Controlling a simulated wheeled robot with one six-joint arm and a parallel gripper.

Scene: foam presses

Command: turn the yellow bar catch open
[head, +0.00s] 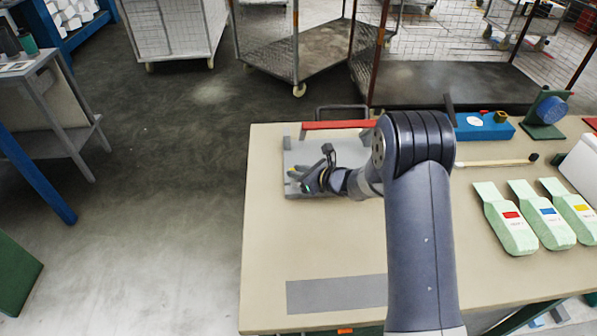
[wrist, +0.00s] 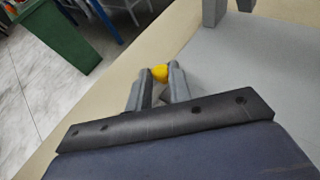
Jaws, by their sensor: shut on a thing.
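The yellow bar catch (wrist: 159,72) shows in the wrist view as a rounded yellow end between my fingertips. In the head view only a small yellow spot shows by my fingers, at the left side of a grey plate (head: 300,155) on the table. My gripper (head: 303,180) reaches in from the right, low over this plate. In the wrist view my gripper (wrist: 158,82) has both fingers against the yellow end, shut on it. The rest of the catch is hidden by the fingers, so its angle cannot be told.
A red bar (head: 340,125) runs along the plate's back edge. The table's front left is clear around a grey strip (head: 337,294).

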